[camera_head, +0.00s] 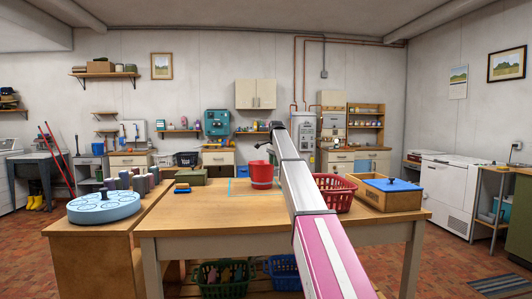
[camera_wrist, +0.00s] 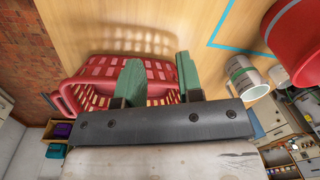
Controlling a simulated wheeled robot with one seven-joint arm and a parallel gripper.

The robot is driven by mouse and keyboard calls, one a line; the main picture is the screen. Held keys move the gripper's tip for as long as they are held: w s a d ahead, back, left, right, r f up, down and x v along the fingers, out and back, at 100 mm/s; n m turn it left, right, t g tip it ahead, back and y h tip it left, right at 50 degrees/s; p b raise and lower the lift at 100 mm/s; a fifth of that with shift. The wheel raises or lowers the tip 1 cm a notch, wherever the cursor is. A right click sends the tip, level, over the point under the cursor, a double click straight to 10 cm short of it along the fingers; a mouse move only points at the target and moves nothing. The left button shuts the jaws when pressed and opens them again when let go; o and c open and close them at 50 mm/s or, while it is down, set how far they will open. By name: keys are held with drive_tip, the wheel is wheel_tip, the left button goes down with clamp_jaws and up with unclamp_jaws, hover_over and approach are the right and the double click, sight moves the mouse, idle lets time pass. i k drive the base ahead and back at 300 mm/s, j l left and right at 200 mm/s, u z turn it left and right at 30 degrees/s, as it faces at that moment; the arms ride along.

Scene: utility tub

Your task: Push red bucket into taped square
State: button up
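The red bucket (camera_head: 261,175) stands upright on the wooden table, left of my arm in the head view. In the wrist view the bucket (camera_wrist: 297,38) is cut off at the upper right. The taped square (camera_head: 229,187) is marked in light blue on the tabletop around the bucket's left side; one corner of its tape (camera_wrist: 211,43) shows in the wrist view. Whether the bucket's whole base is inside the tape cannot be told. My gripper (camera_wrist: 158,75) has its two green fingers apart, with nothing between them, over a red basket; the bucket is to their right.
The red basket (camera_head: 336,192) stands right of my arm. A blue-lidded wooden box (camera_head: 388,192) is at the right end of the table. A pale banded cup (camera_wrist: 246,76) is close to the bucket. A green box (camera_head: 191,177) is at the back left. The table's front left is clear.

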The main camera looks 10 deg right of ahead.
sight(261, 173)
drive_tip(key=i, duration=0.9)
